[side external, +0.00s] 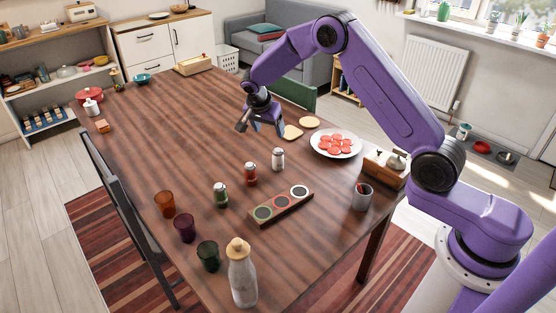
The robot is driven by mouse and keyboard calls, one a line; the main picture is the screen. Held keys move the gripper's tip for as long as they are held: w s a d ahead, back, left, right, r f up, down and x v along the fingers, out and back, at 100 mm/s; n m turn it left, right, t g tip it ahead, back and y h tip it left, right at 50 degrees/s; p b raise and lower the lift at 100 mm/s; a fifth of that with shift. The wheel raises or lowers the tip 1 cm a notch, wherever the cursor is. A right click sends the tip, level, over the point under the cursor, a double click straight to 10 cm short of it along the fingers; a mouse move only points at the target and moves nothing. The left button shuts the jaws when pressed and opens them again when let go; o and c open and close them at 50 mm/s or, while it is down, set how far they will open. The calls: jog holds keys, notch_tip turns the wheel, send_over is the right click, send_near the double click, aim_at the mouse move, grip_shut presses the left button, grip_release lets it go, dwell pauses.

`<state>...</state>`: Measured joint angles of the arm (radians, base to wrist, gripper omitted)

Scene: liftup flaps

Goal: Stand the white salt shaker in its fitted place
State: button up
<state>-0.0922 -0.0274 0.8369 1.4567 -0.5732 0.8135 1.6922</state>
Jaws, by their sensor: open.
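The white salt shaker (278,160) stands upright on the wooden table, with a grey cap. A wooden holder (265,222) in front of it has three round dark places, ringed green, red and white; all look empty. The white-ringed place (299,192) is at its right end. A red shaker (251,175) and a green shaker (221,196) stand to the left of the white one. My gripper (262,130) is open and empty, above the table, behind and left of the white shaker and apart from it.
Coloured glasses (184,228) and a corked bottle (242,272) stand at the front left. The table's middle left is clear.

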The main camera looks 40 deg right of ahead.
aim_at(277, 150)
jog(key=x, duration=1.1)
jog(key=shift+d+f, duration=0.15)
jog(key=shift+f, duration=0.1)
jog(key=shift+x, duration=2.65)
jog(key=shift+d, duration=0.15)
jog(key=c, duration=1.1)
